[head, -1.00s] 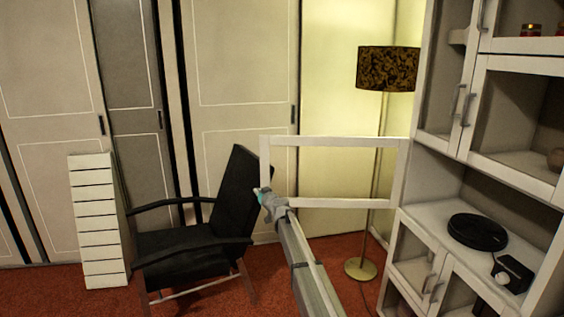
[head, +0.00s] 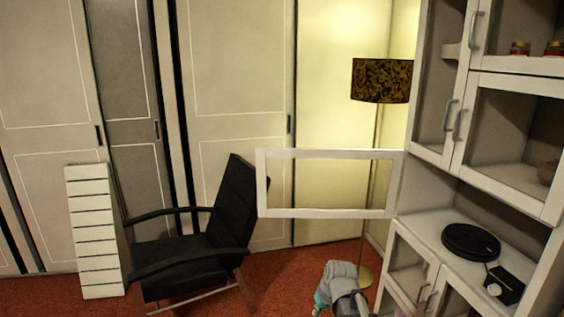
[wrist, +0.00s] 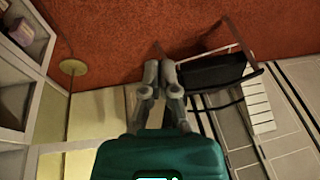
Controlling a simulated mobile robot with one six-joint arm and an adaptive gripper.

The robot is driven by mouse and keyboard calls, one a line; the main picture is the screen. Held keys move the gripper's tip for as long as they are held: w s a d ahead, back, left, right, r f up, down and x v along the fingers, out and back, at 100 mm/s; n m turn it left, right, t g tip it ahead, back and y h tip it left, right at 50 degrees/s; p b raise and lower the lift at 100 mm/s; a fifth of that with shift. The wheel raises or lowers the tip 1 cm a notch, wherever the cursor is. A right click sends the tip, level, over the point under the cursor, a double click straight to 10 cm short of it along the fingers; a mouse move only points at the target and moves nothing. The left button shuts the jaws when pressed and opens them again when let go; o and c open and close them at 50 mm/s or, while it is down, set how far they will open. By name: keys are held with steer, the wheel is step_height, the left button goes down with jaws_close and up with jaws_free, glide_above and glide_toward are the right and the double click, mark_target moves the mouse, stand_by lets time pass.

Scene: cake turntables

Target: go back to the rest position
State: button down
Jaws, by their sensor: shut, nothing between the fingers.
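My gripper shows in the wrist view (wrist: 160,70) with its two grey fingers side by side, shut and empty, over the red carpet and apart from the furniture. In the head view, the grey and teal end of my arm is low in the frame, below the open cabinet door, close to the bottom edge. Its fingertips cannot be made out there.
An open white-framed door (head: 325,213) sticks out left from the white cabinet (head: 425,222). A floor lamp (head: 381,80) stands behind it. A black armchair (head: 230,205) and white slatted unit (head: 96,230) are left. A black round disc (head: 471,241) sits on the cabinet shelf.

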steer(key=s+d+m+g+h, duration=0.2)
steer(key=s+d, duration=0.4)
steer(key=s, duration=0.4)
steer(key=shift+d+m+h+p, duration=0.15)
steer(key=shift+m+h+p, duration=0.15)
steer(key=shift+m+h, duration=0.1)
steer(key=shift+s, duration=0.1)
